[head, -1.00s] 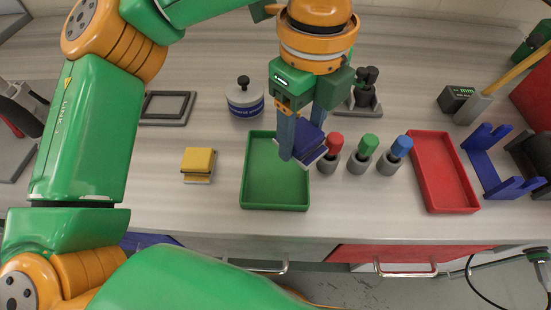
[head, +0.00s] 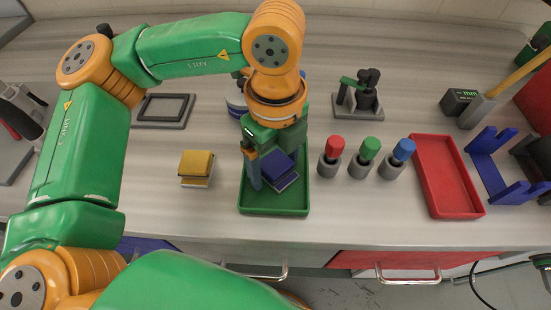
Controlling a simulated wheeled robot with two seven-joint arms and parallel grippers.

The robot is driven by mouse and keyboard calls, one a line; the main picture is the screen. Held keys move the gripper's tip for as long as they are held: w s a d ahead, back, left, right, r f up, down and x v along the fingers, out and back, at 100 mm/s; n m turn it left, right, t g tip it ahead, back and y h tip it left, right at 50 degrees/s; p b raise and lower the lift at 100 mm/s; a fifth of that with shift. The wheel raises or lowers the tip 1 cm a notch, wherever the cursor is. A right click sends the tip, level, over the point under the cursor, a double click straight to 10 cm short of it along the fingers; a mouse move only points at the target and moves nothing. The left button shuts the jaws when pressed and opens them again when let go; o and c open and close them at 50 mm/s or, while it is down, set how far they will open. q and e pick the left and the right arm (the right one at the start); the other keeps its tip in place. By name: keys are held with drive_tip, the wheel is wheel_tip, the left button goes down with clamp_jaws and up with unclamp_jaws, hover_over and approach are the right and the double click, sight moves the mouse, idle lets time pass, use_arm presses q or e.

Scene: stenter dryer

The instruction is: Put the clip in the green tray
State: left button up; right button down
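The clip (head: 281,172) is a dark blue block with a grey underside. It is in the head view, over the middle of the green tray (head: 274,208), inside its outline. My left gripper (head: 270,170) reaches down from above and is shut on the clip. One grey-blue finger shows on the clip's left side; the other finger is mostly hidden. Whether the clip touches the tray floor cannot be told. The rear of the tray is hidden behind the gripper. My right gripper is not in view.
A yellow block (head: 196,167) lies left of the tray. Red, green and blue-topped grey cylinders (head: 331,155) stand close to its right. A red tray (head: 448,178) is further right, beside a blue bracket (head: 496,170). A grey frame (head: 163,110) and a partly hidden blue-and-white container (head: 236,104) are behind.

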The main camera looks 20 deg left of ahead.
sight(276, 162)
use_arm(q)
drive_tip(key=shift+r+p, duration=0.35)
drive_tip(key=shift+p, duration=0.05)
wheel_tip(276, 162, up, 12)
drive_tip(key=p, duration=0.1)
drive_tip(key=shift+f, duration=0.15)
